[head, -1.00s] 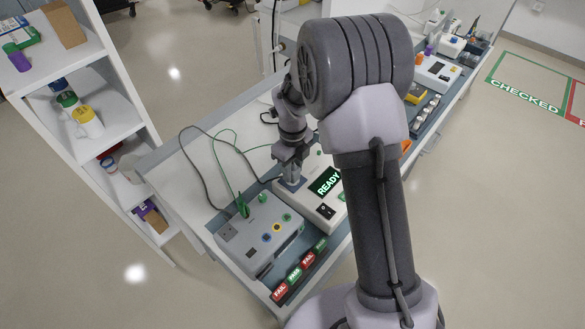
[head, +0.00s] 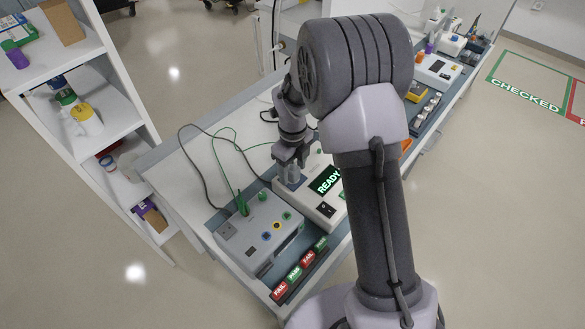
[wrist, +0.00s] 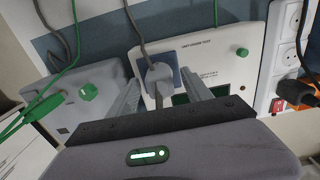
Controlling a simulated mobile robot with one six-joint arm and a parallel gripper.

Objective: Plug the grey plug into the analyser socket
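The grey plug (wrist: 159,81) sits between my fingers in the wrist view, its grey cable running up from it. It is at the blue socket (wrist: 172,56) on the cream analyser (wrist: 232,72), and the plug covers part of that socket. How deeply the plug is seated cannot be told. My gripper (wrist: 160,75) is open around the plug, with a narrow gap visible between the fingers and the plug. In the head view, my gripper (head: 290,170) is above the left end of the analyser (head: 314,212), which displays READY; the plug is hidden there.
A grey unit (head: 262,238) with a green plug (head: 243,206) stands left of the analyser. PASS and FAIL tags (head: 300,270) lie along the front. A white power strip (wrist: 287,50) with an orange-and-black plug (wrist: 298,92) is at right. Loose cables lie behind.

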